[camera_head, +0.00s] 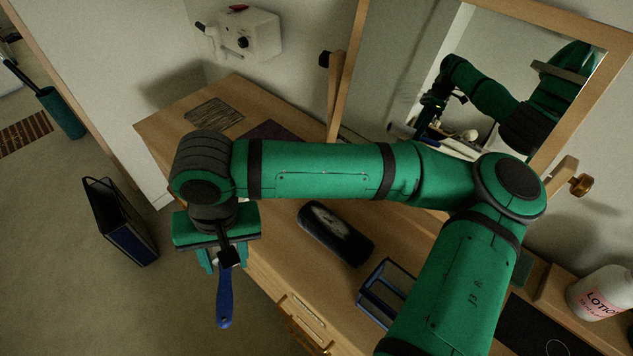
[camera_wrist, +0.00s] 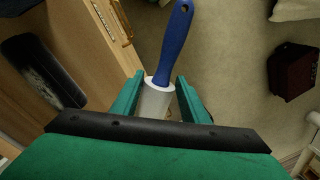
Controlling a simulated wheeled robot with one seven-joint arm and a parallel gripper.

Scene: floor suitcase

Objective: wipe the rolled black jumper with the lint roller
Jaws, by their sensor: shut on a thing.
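The rolled black jumper (camera_head: 335,232) lies on the wooden dresser top, with a pale lint-like patch along its upper side. It also shows at the left of the wrist view (camera_wrist: 42,75). The lint roller (camera_head: 224,300) has a blue handle and a white roller; it also shows in the wrist view (camera_wrist: 172,45). My gripper (camera_wrist: 158,98) is shut on its white roller part, and the handle points away from the gripper. In the head view, my gripper (camera_head: 223,258) is beyond the dresser's front edge, left of the jumper and apart from it. The fingers partly hide the roller.
A blue open-framed holder (camera_head: 368,300) stands right of the jumper, partly behind my arm. A lotion bottle (camera_head: 598,294) is at far right. A framed mirror (camera_head: 400,75) stands behind. A dark bag (camera_head: 125,225) is on the floor at left. The dresser's front drawers lie below the edge.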

